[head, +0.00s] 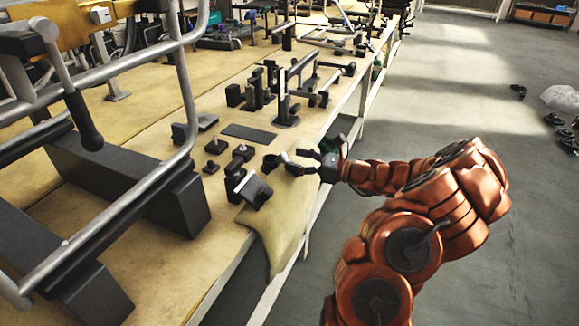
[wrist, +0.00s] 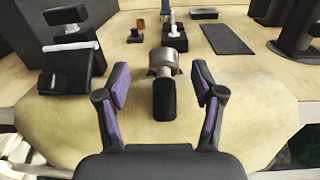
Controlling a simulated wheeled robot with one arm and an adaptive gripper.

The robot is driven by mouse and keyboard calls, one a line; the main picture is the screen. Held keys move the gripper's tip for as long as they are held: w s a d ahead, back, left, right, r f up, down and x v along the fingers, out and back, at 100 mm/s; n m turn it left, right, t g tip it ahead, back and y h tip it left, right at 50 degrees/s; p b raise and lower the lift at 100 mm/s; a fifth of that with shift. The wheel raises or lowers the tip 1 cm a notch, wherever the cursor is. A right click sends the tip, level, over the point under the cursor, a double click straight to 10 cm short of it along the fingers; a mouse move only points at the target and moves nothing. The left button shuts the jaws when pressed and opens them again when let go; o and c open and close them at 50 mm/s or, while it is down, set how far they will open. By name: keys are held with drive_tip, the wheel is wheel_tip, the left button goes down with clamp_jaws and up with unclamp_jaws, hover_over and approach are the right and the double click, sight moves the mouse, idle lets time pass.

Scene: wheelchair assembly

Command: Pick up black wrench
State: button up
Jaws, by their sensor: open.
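My gripper (head: 300,161) is at the front edge of the workbench, with its fingers spread. In the wrist view my gripper (wrist: 162,86) shows two purple-padded fingers apart, with a gap on each side of a tool. That tool (wrist: 164,98) has a black grip pointing toward me and a grey metal collar behind it. It may be the black wrench, but its shape is foreshortened and I cannot be sure. The fingers do not appear to touch it. In the head view the tool is small and partly hidden by the fingers.
A black block with a tilted plate (head: 254,190) stands close by; it is at left in the wrist view (wrist: 70,60). A flat dark pad (head: 249,132) and upright fixtures (head: 286,100) lie farther back. A tan cloth (head: 285,225) hangs over the edge.

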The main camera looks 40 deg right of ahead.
sight(283, 154)
drive_tip(key=shift+x, duration=2.5)
drive_tip(key=shift+d, duration=0.15)
clamp_jaws()
